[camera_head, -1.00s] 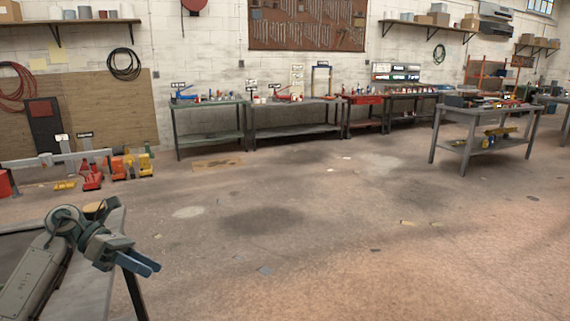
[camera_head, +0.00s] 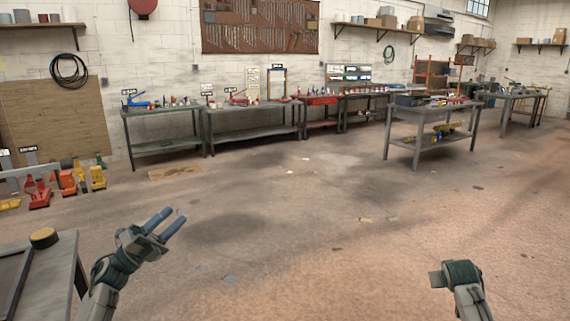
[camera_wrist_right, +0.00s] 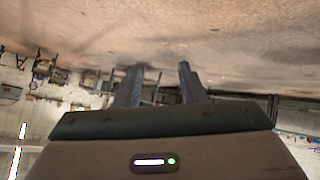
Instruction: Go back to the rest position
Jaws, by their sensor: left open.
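My left gripper (camera_head: 175,216) is in the lower left of the head view, raised over the floor to the right of a grey table. Its two blue fingers are apart with nothing between them. My right arm shows at the lower right of the head view, where its fingers cannot be made out. In the right wrist view, my right gripper (camera_wrist_right: 160,68) has its two fingers spread, with nothing between them. No object is held by either gripper.
Workbenches (camera_head: 255,135) line the back wall, and another bench (camera_head: 433,115) stands at the right.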

